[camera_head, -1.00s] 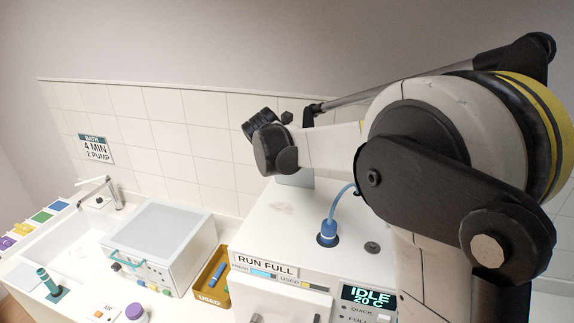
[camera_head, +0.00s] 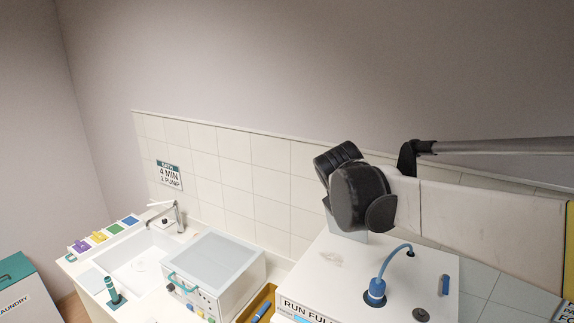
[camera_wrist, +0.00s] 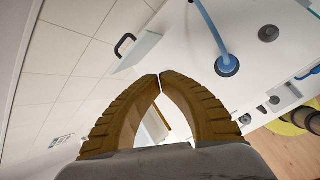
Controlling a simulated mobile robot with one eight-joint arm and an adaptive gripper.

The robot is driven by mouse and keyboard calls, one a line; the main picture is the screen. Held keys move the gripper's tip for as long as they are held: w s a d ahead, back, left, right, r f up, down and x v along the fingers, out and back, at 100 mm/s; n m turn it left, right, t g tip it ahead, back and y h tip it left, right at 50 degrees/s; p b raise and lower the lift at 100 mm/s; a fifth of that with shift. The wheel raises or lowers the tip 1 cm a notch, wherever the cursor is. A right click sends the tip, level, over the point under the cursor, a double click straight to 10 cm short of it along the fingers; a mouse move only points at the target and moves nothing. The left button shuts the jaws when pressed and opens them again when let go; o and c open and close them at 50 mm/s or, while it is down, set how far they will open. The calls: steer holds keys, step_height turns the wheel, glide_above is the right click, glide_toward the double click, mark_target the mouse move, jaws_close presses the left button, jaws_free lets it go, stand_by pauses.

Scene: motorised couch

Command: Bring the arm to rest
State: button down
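My arm (camera_head: 475,215) reaches in from the right in the head view, its pale link level and ending in a dark wrist joint (camera_head: 360,195) above the white machine (camera_head: 345,270). The fingers are not clear in that view. In the wrist view my gripper (camera_wrist: 160,76) shows two brown ridged fingers with their tips together. Nothing is seen held between them. The machine's top lies beyond the fingers in the wrist view, with a blue hose and plug (camera_wrist: 227,65) to their right.
The blue plug (camera_head: 375,292) stands on the machine, with a blue tube (camera_head: 446,285) near its right side. A lidded white bath (camera_head: 215,262), a sink (camera_head: 135,262) with a tap (camera_head: 179,216) and a laundry bin (camera_head: 20,290) are at left. A tiled wall (camera_head: 235,185) stands behind.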

steer(key=s+f+m+y, duration=0.2)
steer(key=s+f+m, duration=0.2)
steer(key=s+m, duration=0.8)
steer(key=s+f+m+y, duration=0.2)
steer(key=s+f+m, duration=0.2)
steer(key=s+m, duration=0.85)
step_height(320, 180, down, 35)
steer(key=s+n+b, duration=0.1)
steer(key=n+b, duration=0.1)
steer(key=b, duration=3.3)
steer(key=shift+s+a+f+b, duration=0.15)
steer(key=shift+s+a+b, duration=0.25)
